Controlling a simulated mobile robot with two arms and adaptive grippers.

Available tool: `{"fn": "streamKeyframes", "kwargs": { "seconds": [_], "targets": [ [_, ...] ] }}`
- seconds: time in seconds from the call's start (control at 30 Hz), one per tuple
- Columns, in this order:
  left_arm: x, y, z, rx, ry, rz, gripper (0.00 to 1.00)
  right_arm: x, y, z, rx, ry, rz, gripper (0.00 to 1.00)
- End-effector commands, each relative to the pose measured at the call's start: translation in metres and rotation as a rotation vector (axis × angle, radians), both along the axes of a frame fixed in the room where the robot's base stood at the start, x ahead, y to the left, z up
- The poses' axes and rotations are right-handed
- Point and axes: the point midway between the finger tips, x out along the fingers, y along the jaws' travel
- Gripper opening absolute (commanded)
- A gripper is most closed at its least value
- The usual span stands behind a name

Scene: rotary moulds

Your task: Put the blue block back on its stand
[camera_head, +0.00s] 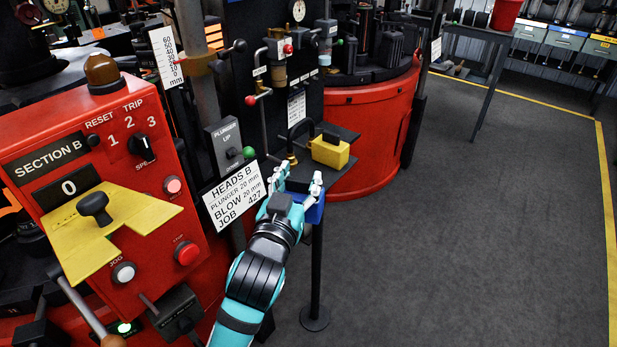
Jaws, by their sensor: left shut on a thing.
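The blue block (315,209) is in my left gripper (297,186), which is shut on it; the fingers and hand cover much of the block. A thin black stand (317,270) with a round base rises from the floor directly below the block in the head view. The block overlaps the top of the post, and I cannot tell whether it rests on it or is held just above. My right gripper is not in view.
A red control box (95,190) with knobs and a white sign (234,197) stand to the left. The grey floor (480,220) at right is clear.

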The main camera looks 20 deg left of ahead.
Motion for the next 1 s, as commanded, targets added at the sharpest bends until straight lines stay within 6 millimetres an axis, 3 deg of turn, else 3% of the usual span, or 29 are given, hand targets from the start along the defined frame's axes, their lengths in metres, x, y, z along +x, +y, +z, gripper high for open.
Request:
{"fn": "streamKeyframes", "kwargs": {
  "seconds": [0.17,0.5,0.7,1.0],
  "targets": [
    [0.026,0.004,0.006,0.005,-0.006,0.000,0.00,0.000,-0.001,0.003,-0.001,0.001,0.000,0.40],
    [0.107,0.021,-0.001,0.005,-0.007,0.001,0.00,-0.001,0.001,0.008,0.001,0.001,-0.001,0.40],
    [0.145,0.029,-0.006,0.002,-0.007,0.000,0.00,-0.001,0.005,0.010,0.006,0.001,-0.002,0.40],
    [0.159,0.032,-0.016,0.001,-0.004,0.000,0.00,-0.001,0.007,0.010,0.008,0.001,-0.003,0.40]
  ]
}}
